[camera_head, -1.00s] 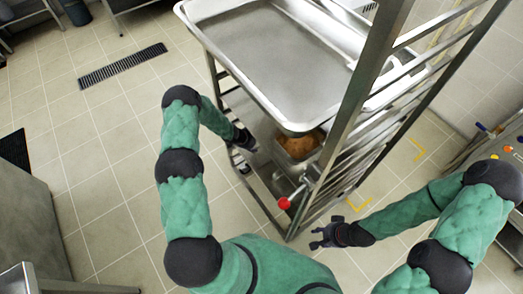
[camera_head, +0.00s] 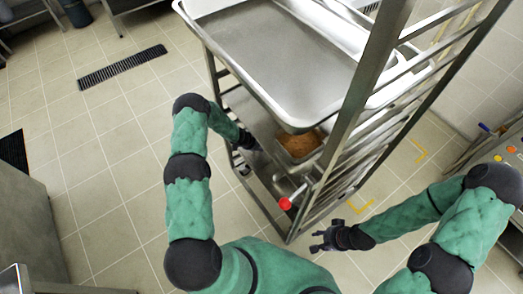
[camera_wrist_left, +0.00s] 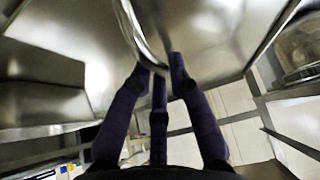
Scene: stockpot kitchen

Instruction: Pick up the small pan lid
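A shiny curved metal rim (camera_wrist_left: 148,42) shows in the left wrist view at my left gripper's fingertips; it may be the edge of the small pan lid, but I cannot tell for sure. My left gripper (camera_wrist_left: 160,66) has dark fingers with tips close around or beside that rim, and whether they grip it is unclear. In the head view my left gripper (camera_head: 247,140) reaches into the rack, partly hidden under the large tray. My right gripper (camera_head: 317,240) has its fingers spread, empty, low beside the rack.
A metal rack (camera_head: 352,128) holds a large steel tray (camera_head: 262,50) on top. A small pan with brown food (camera_head: 299,144) sits below it. A red knob (camera_head: 285,204) sticks out near the rack's front corner.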

